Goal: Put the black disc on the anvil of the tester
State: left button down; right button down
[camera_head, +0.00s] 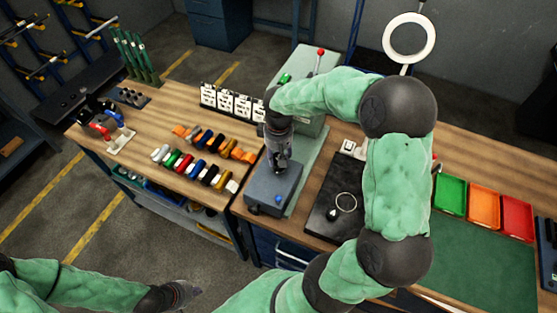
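The tester is a grey-green machine (308,60) with a red-knobbed lever, standing at the back of the bench. My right gripper (278,168) points down beside it, over a blue-grey block (262,195) with a blue spot. Its fingers are small and dark, and I cannot tell whether they hold the black disc. The disc is not clearly visible, and I cannot make out the anvil. My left gripper (186,293) is at the bottom edge, over the floor and away from the bench. Its fingers cannot be made out.
Rows of coloured cylinders (202,167) lie left. Green (450,195), orange (484,206) and red (517,217) trays stand right. My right arm hides part of the bench.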

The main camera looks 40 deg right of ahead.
jog(key=shift+f, duration=1.3)
jog(key=shift+f, duration=0.1)
jog(key=c, duration=0.7)
grip_release()
jog(key=shift+f, duration=0.1)
notch_tip(320, 180, up, 12)
jog(key=shift+r+p, duration=0.2)
jog(key=shift+p, duration=0.1)
